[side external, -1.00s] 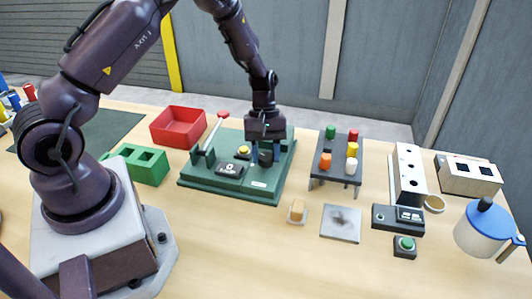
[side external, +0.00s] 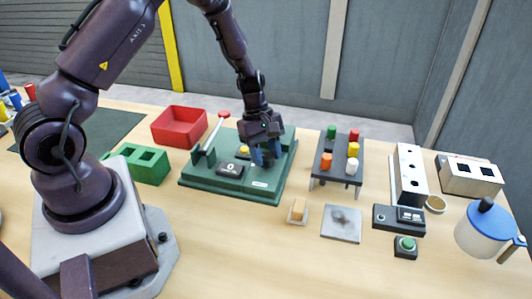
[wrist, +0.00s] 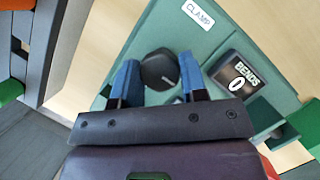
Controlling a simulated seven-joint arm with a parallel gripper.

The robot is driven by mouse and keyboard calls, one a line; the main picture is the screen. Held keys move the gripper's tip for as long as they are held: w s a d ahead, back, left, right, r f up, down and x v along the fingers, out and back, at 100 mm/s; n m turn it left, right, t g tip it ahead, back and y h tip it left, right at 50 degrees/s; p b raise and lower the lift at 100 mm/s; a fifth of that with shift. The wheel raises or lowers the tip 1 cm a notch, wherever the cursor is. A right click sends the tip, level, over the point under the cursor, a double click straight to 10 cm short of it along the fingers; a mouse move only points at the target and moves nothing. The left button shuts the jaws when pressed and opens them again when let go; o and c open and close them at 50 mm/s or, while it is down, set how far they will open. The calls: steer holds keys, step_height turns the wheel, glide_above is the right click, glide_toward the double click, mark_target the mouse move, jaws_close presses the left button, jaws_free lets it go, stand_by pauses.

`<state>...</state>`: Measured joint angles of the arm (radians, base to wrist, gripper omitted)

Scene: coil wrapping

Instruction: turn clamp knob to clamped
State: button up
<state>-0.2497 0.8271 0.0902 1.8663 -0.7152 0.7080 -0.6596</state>
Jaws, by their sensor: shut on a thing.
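The clamp knob (wrist: 160,68) is a dark round knob on the green fixture (wrist: 146,30), beside the white CLAMP label (wrist: 198,15) in the wrist view. My gripper (wrist: 158,76) has its two blue fingers on either side of the knob, shut on it. In the side view my gripper (side external: 265,158) is low over the right part of the fixture, its hand tilted and turned. The fingers mostly hide the knob there. I cannot read the knob's pointer position.
The fixture carries a BENDS counter (wrist: 238,82) showing 0 and a red-tipped lever (side external: 224,115). A red bin (side external: 179,127) stands behind left, a green block (side external: 140,165) at left. A rack of coloured pegs (side external: 337,160) stands close on the right.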

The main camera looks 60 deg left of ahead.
steer(key=shift+r, duration=0.1)
steer(key=o, duration=0.9)
steer(key=v, duration=1.3)
steer(key=shift+a, duration=0.1)
steer(key=s+d+r+m+t+y, duration=0.2)
steer(key=s+d+r+m, duration=0.3)
steer(key=s+r+m, duration=0.3)
steer(key=s+d+r+m+t+y, duration=0.2)
steer(key=s+d+r+m, duration=0.4)
steer(key=s+r+m, duration=0.3)
steer(key=shift+s+m+t, duration=0.45)
steer(key=shift+m+t, duration=0.15)
steer(key=shift+t, duration=0.2)
